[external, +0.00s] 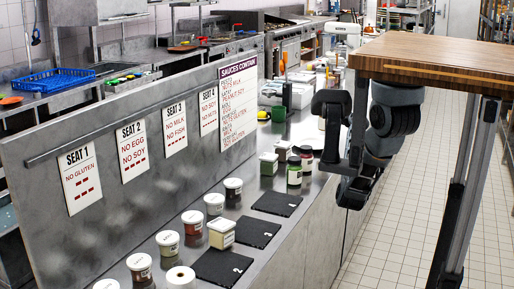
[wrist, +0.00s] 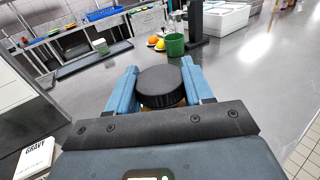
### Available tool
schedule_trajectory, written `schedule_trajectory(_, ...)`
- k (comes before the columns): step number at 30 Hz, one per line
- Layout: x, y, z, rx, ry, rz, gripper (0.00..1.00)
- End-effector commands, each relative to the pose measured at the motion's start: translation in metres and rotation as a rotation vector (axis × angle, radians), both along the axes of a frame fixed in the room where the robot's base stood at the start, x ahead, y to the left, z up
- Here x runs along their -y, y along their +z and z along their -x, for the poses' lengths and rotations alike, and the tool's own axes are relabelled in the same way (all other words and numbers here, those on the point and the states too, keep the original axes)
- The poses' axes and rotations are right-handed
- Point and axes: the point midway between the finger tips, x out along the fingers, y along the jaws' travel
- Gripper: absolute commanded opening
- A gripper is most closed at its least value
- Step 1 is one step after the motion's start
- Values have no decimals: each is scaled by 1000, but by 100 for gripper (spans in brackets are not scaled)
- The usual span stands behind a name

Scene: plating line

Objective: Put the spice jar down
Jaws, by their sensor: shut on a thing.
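In the wrist view my gripper (wrist: 157,82) is shut on the spice jar, whose round black lid (wrist: 161,80) shows between the two blue fingers. A little of its yellowish side shows under the lid; the rest is hidden by the gripper. The jar looks upright. I cannot tell whether its base touches the grey steel counter (wrist: 245,75). In the external view my gripper (external: 325,160) is low over the counter's right edge, close to a few small jars, and its fingers are hard to make out.
A green cup (wrist: 174,44) stands ahead, with orange and yellow items beside it. A white tub marked gravy (wrist: 37,157) is at lower left. A wooden-topped table (external: 440,62) stands at right.

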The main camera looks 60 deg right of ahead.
Motion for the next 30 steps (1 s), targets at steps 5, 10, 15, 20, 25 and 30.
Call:
schedule_trajectory(5,-13,-20,-32,0,3,0,6)
schedule_trajectory(10,-17,-28,-45,2,-1,1,6)
schedule_trajectory(15,-18,-40,-46,0,-2,-1,6)
schedule_trajectory(20,-18,-63,-46,0,-1,-1,6)
schedule_trajectory(25,-18,-69,-46,1,-2,2,6)
schedule_trajectory(30,-18,-69,-46,1,-1,2,6)
